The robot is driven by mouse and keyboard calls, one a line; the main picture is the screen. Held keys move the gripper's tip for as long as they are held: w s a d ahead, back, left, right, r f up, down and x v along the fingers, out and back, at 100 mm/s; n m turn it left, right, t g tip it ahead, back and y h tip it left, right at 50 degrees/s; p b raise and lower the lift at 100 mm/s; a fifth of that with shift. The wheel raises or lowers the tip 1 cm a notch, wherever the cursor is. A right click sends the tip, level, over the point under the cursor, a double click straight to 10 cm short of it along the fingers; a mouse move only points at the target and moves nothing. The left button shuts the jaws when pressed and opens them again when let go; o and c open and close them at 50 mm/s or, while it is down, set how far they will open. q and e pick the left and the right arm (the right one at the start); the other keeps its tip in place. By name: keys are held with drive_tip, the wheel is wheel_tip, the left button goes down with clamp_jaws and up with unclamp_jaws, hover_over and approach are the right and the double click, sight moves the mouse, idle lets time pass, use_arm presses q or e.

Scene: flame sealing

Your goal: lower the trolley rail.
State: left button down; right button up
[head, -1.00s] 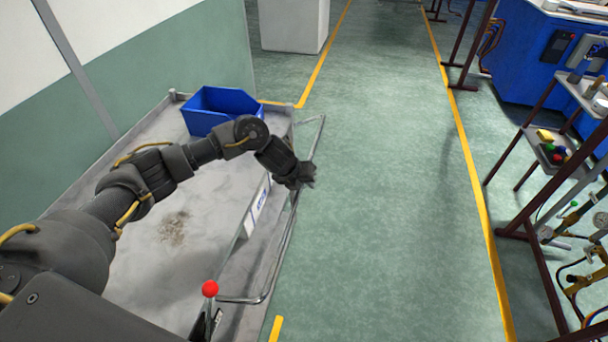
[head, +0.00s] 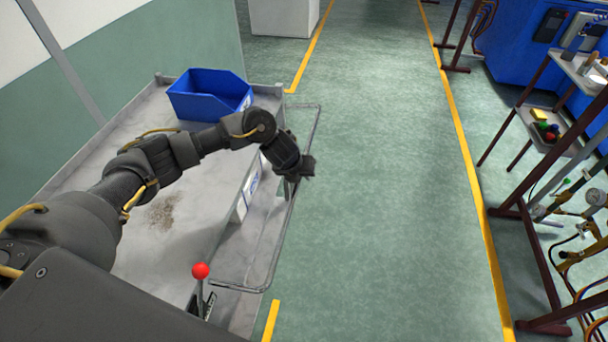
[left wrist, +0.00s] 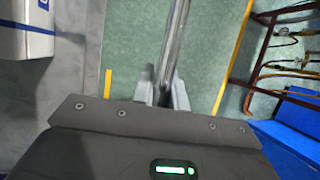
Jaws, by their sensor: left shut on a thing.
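The trolley rail (head: 273,235) is a thin metal tube frame along the right side of the grey trolley (head: 190,230). It stands out from the trolley's side over the green floor. My left gripper (head: 303,168) is at the far half of the rail. In the left wrist view the rail (left wrist: 178,40) runs down between the two fingers of the left gripper (left wrist: 161,88), which are shut on it. A lever with a red knob (head: 201,270) stands at the trolley's near right corner. My right gripper is not in view.
A blue bin (head: 208,98) stands at the trolley's far end. Yellow lines (head: 462,150) mark the floor, which is clear to the right of the rail. A brown rack (head: 540,230) with hoses and valves stands at the right.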

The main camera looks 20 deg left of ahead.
use_arm(q)
drive_tip(key=shift+a+f, duration=0.15)
drive_tip(key=shift+a, duration=0.2)
drive_tip(key=c, duration=1.4)
unclamp_jaws()
drive_tip(key=shift+a, duration=0.15)
drive_tip(key=shift+d, duration=0.3)
drive_tip(key=shift+s+r, duration=0.15)
drive_tip(key=shift+r, duration=0.35)
drive_tip(key=v, duration=1)
drive_tip(key=shift+a, duration=0.25)
drive_tip(key=shift+f, duration=0.1)
